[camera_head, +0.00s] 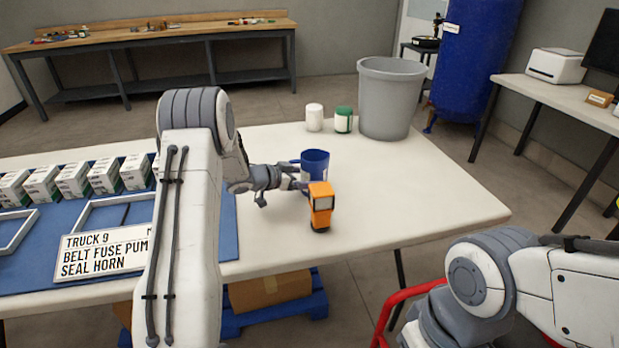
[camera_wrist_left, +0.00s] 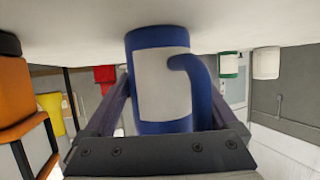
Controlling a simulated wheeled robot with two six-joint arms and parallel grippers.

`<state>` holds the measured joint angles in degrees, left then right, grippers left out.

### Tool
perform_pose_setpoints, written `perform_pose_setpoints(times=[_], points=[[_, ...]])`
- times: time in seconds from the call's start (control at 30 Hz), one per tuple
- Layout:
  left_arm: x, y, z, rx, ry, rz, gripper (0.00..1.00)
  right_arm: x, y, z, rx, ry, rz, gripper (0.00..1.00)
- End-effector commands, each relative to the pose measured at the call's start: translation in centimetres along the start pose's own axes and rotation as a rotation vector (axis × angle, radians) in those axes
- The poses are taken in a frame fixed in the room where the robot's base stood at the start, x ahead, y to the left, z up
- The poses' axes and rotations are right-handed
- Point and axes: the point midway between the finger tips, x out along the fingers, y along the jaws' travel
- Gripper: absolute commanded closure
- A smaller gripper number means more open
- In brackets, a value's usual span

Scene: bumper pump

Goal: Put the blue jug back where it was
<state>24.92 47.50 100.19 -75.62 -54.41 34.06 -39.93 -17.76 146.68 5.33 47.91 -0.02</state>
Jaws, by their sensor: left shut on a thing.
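The blue jug (camera_head: 315,160) has a pale grey label and stands upright at the middle of the white table (camera_head: 420,195), behind an orange handheld device (camera_head: 321,206). My left gripper (camera_head: 300,178) reaches it from the left and is shut on it. In the left wrist view, which is upside down, the jug (camera_wrist_left: 160,80) sits between the two fingers, with its handle towards the camera. Whether its base touches the table is hard to tell. My right arm shows at the lower right, but its gripper is out of view.
A white tub (camera_head: 314,117), a green-and-white tub (camera_head: 343,120) and a large grey bin (camera_head: 390,98) stand at the back. A blue mat (camera_head: 228,225) with several boxes, frames and a sign (camera_head: 105,252) lies left. The table's right part is clear.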

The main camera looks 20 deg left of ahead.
Motion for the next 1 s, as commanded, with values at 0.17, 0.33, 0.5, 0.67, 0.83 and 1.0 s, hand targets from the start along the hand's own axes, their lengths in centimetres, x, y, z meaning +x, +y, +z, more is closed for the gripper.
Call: perform_pose_setpoints(times=[0.17,0.33,0.5,0.67,0.83,1.0], points=[[0.0,0.0,0.1,0.000,0.000,0.000,0.00,0.0,0.0,0.0,0.000,0.000,0.000,0.50],[-0.1,0.0,-0.2,0.000,0.000,0.000,0.00,-0.1,0.0,0.0,0.000,0.000,0.000,0.50],[-2.3,-0.1,-0.3,-0.002,0.000,-0.004,0.00,-0.4,0.0,0.0,0.000,0.000,0.000,0.50],[-5.8,-0.1,-0.3,-0.003,0.000,-0.005,0.00,-0.8,-0.1,0.0,0.000,0.000,0.000,0.50],[-9.3,-0.1,-0.3,-0.002,0.000,-0.004,0.00,-1.2,-0.1,-0.1,0.000,0.000,0.000,0.50],[-11.4,-0.1,-0.2,-0.001,0.001,-0.002,0.00,-1.5,-0.1,-0.1,0.000,0.000,0.000,0.50]])
